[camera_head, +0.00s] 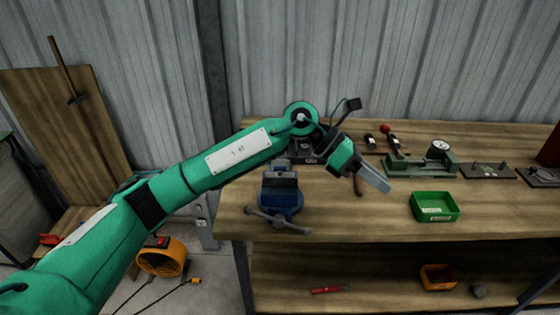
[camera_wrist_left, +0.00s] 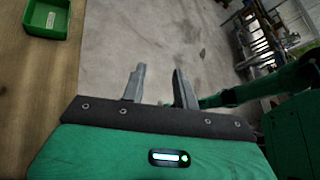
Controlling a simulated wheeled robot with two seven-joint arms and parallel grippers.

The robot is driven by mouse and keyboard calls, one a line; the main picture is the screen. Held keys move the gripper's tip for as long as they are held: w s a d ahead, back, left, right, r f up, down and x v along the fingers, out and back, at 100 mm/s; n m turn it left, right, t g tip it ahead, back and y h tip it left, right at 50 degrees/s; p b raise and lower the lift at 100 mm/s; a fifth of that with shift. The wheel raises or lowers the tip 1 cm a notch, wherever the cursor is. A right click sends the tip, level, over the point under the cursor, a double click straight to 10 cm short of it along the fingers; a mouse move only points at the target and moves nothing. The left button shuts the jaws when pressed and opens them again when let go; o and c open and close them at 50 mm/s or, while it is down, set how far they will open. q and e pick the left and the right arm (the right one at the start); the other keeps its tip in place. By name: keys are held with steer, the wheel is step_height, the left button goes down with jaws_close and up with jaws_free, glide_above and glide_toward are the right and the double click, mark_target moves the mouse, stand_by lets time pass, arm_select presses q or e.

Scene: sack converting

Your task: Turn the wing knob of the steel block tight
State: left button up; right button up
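My left gripper (camera_head: 372,180) reaches over the bench from the left, its fingers in the air right of the blue vise. In the left wrist view its two grey fingers (camera_wrist_left: 160,88) stand apart with only floor between them, so it is open and empty. A dark metal block (camera_head: 303,152) sits behind my left arm, partly hidden by it. I cannot tell whether it is the steel block, and I make out no wing knob. My right gripper does not show.
A blue vise (camera_head: 282,190) stands at the bench's front left, its handle over the edge. A green bin (camera_head: 434,207) sits at the front; it also shows in the left wrist view (camera_wrist_left: 46,18). A dial gauge fixture (camera_head: 437,156) and dark plates (camera_head: 488,170) stand farther right.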

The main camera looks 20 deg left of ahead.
arm_select(q)
steer(key=w+a+m+t+y, duration=0.1)
steer(key=w+a+y, duration=0.25)
steer(key=a, duration=0.25)
steer(key=w+a+t+y, duration=0.1)
steer(key=w+a+y, duration=0.2)
steer(key=a+y, duration=0.15)
step_height(320, 180, up, 6)
steer(key=n+y, duration=0.1)
steer(key=y, duration=0.3)
glide_above(280, 166)
step_height(280, 166, down, 14)
steer(key=p, duration=0.3)
steer(key=shift+r+p, duration=0.2)
steer(key=shift+p, duration=0.15)
jaws_close()
